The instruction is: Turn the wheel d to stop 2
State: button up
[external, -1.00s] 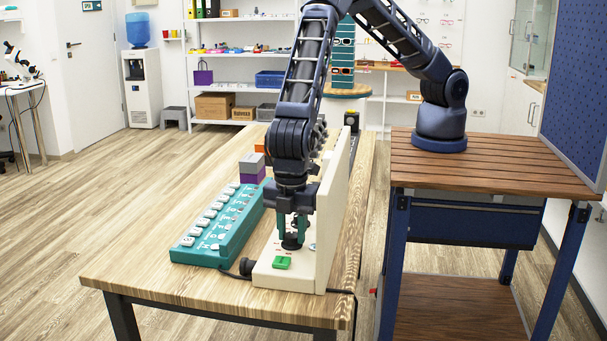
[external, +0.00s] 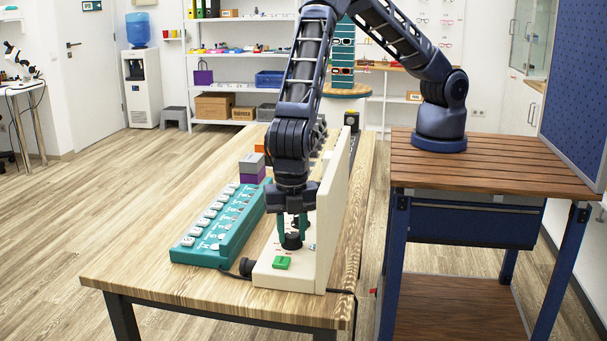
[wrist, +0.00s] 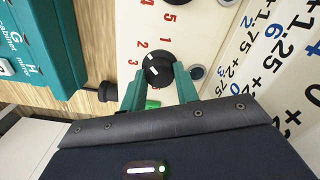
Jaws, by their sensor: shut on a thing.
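The wheel is a round black knob (wrist: 157,70) with white marks on its top, seen in the wrist view. The figures 1, 2 and 3 stand on the cream panel (wrist: 118,55) above and left of it. Its white marks face up-left, toward the 2 and 3 side; the exact stop is unclear. In the external view the knob (external: 292,241) sits low on the cream unit (external: 335,200). My gripper (wrist: 160,86) points down, its teal fingers shut on the knob's sides. I cannot make out a letter d.
A green block (external: 282,262) lies just in front of the knob. The unit's upright board stands close on the right. A teal key rack (external: 222,240) and a black plug (external: 247,266) are to the left. The table's front left (external: 150,275) is clear.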

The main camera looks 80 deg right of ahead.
aim_at(291, 235)
dwell(0.3)
jog(key=o, duration=1)
jog(key=shift+c, duration=0.2)
jog(key=shift+r, duration=0.15)
notch_tip(291, 235, up, 11)
jog(key=shift+f, duration=0.2)
